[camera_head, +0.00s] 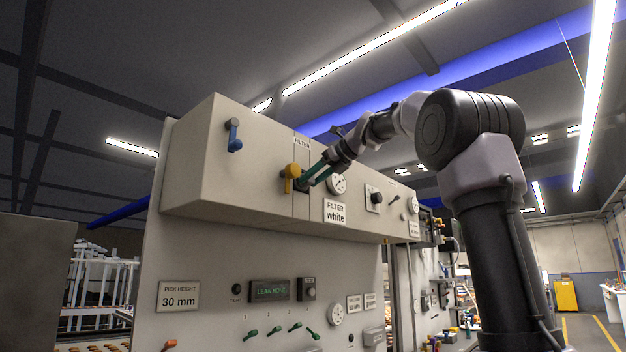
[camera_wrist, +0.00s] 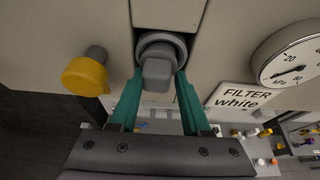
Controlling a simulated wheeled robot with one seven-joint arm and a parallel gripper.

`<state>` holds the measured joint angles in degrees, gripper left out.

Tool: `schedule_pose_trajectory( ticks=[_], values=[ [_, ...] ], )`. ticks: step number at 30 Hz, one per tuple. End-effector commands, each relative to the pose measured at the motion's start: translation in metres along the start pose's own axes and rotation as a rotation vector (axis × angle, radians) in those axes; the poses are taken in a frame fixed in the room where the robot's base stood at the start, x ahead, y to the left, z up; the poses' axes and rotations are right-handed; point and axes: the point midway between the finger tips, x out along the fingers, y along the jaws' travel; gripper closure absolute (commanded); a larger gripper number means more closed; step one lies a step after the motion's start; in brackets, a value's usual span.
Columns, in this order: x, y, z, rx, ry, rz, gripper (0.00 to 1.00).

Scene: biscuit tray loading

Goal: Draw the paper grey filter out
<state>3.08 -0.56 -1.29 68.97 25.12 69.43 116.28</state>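The filter (camera_wrist: 158,72) is a grey round-ended piece with a blocky grip tab, sitting in a dark slot in the beige cabinet front in the wrist view. My gripper (camera_wrist: 159,74) has green fingers that reach up on either side of the tab. A slim gap seems to show between each finger and the tab, so the fingers look open around it. In the head view my gripper (camera_head: 308,178) is at the slot, and the fingers hide the filter there. A plate reading "FILTER white" (camera_head: 335,212) is to the right of the slot.
A yellow knob (camera_wrist: 85,76) sticks out just left of the slot, close to my fingers; it also shows in the head view (camera_head: 291,176). A pressure gauge (camera_wrist: 292,58) is to the right. A blue handle (camera_head: 234,135) is on the cabinet's left part.

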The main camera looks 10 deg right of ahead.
Motion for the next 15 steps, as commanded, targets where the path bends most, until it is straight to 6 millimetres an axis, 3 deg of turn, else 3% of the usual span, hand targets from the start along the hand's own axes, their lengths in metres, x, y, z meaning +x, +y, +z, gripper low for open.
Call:
schedule_pose_trajectory(
  ticks=[15],
  values=[
    [-0.0057,-0.0001,-0.0024,0.001,0.0,-0.001,1.0]
  ],
)
